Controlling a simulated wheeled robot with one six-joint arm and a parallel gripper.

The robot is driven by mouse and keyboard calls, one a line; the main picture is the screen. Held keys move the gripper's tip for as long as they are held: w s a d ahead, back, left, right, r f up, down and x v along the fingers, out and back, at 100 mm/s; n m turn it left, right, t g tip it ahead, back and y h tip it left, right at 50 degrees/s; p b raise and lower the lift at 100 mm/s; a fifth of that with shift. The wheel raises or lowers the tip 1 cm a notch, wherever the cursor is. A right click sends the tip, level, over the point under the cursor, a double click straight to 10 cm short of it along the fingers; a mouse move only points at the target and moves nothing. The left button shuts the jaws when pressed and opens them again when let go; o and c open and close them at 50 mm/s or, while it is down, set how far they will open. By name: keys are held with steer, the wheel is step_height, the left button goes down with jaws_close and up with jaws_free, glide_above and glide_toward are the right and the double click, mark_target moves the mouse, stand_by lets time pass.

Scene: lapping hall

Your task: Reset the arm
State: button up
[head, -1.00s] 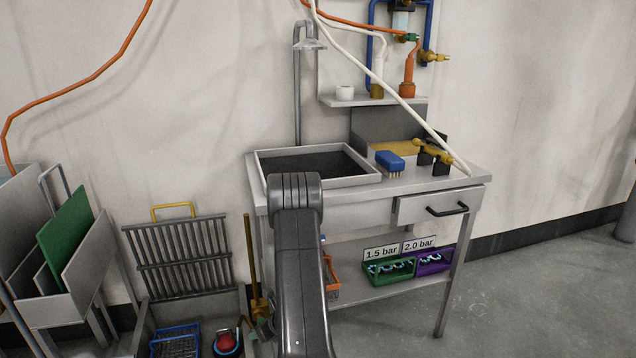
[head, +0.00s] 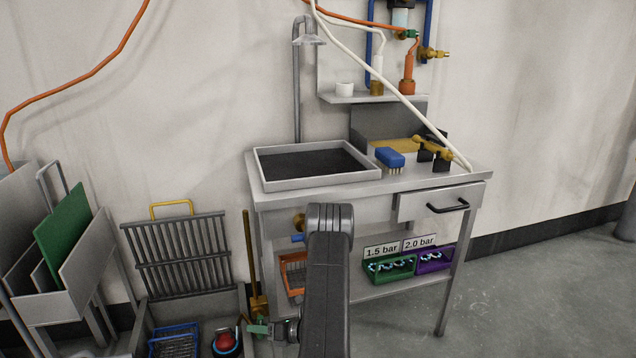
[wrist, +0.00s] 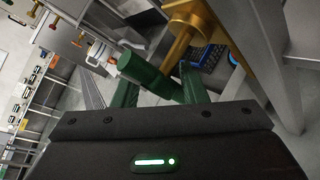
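My gripper (head: 264,329) is low in front of the bench's left side in the head view, small and partly hidden by my arm. In the wrist view its two green fingers (wrist: 160,90) stand apart. A dark green cylinder (wrist: 142,69) lies slantwise between them, and they look shut on it. A pale piece (wrist: 99,53) shows at its upper left end; I cannot tell if it is joined. My forearm hides part of the bench's lower shelf.
The bench (head: 465,174) carries a tray (head: 320,182), a blue brush (head: 389,157) and brass fittings. Green (head: 389,270) and purple (head: 434,260) bins sit below. A yellow-handled tool (head: 250,260), a slatted rack (head: 180,255) and a blue basket (head: 175,342) are close left of my gripper. The right floor is clear.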

steer(key=shift+m+y+b, duration=0.35)
steer(key=shift+m+y, duration=0.05)
steer(key=shift+y, duration=0.3)
